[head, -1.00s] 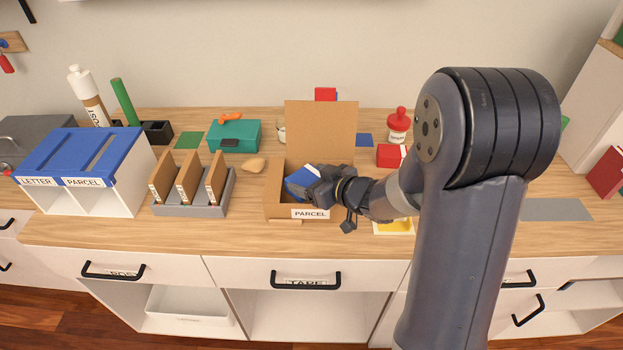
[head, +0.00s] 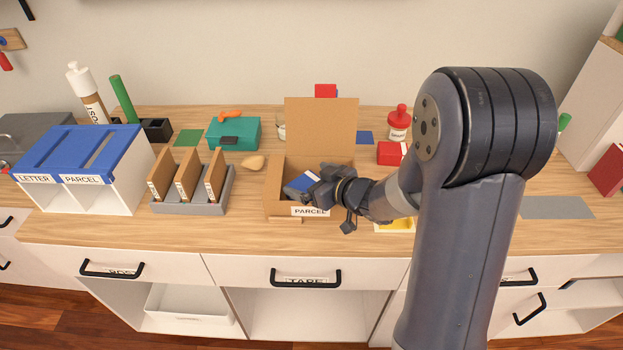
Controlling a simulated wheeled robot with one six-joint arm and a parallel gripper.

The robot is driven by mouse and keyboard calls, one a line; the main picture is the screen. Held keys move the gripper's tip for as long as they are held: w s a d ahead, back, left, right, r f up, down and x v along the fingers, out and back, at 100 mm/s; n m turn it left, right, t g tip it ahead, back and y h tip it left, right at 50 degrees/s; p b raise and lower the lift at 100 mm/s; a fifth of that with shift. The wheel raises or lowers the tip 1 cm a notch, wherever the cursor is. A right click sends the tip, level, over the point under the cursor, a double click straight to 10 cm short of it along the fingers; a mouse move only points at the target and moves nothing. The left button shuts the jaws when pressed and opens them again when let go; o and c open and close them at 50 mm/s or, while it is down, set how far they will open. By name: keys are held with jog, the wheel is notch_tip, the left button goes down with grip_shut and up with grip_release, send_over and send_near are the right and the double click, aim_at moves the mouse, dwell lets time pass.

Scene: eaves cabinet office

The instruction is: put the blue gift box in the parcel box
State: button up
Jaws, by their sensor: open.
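The parcel box (head: 274,196) is an open brown carton on the counter, with its lid flap raised at the back and a PARCEL label on the front. The blue gift box (head: 300,183) with a white band lies inside it, low between the walls and slightly tilted. My gripper (head: 318,188) is over the right part of the parcel box, right at the gift box, and hides part of it. The jaws are open. I cannot tell whether a finger still touches the gift box.
A grey rack of brown cards (head: 190,207) stands left of the parcel box. A red box (head: 391,154) and a red-capped bottle (head: 398,122) stand to the right. Free counter lies in front.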

jog(key=shift+r, duration=0.1)
jog(key=shift+r+p, duration=0.3)
jog(key=p+v, duration=0.1)
jog(key=v, duration=1.1)
jog(key=shift+r+p, duration=0.25)
jog(key=shift+p, duration=0.05)
